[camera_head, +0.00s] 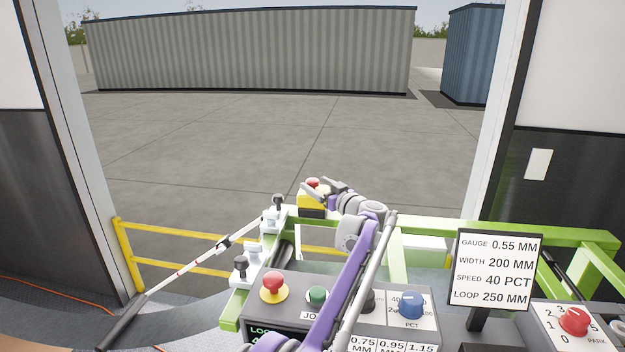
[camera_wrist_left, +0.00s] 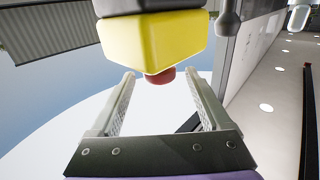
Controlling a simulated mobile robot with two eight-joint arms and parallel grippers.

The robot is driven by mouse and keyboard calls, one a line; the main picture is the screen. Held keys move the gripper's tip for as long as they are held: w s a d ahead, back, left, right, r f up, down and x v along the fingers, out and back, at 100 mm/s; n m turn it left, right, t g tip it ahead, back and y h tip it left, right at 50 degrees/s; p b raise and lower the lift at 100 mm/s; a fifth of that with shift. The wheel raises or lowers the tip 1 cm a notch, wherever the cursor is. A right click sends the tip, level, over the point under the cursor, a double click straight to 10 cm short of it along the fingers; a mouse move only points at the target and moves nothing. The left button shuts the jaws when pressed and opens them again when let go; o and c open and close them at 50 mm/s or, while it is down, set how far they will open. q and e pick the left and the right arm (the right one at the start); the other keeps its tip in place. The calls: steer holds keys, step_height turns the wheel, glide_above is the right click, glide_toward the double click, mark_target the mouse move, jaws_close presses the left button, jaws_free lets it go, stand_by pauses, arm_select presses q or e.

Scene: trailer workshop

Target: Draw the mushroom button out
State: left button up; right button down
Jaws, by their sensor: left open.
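A red mushroom button (camera_head: 313,182) sits on a yellow box (camera_head: 311,198) on the green frame, beyond the console. My left gripper (camera_head: 314,189) is at this button, its arm reaching up from the bottom and bending left. In the left wrist view the red button (camera_wrist_left: 162,76) shows below the yellow box (camera_wrist_left: 155,40), between the two open fingertips. I cannot tell whether either finger touches it. A second red mushroom button (camera_head: 273,281) with a yellow collar is on the console. My right gripper is not in view.
The console also has a green button (camera_head: 317,295) and a blue knob (camera_head: 411,304). A sign (camera_head: 497,270) stands to its right, with a red dial (camera_head: 573,319) below. Yellow rails (camera_head: 180,231) and a striped rod (camera_head: 195,262) are at left.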

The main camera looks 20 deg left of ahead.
arm_select(q)
steer(key=shift+x, duration=1.4)
jaws_close()
stand_by(0.4)
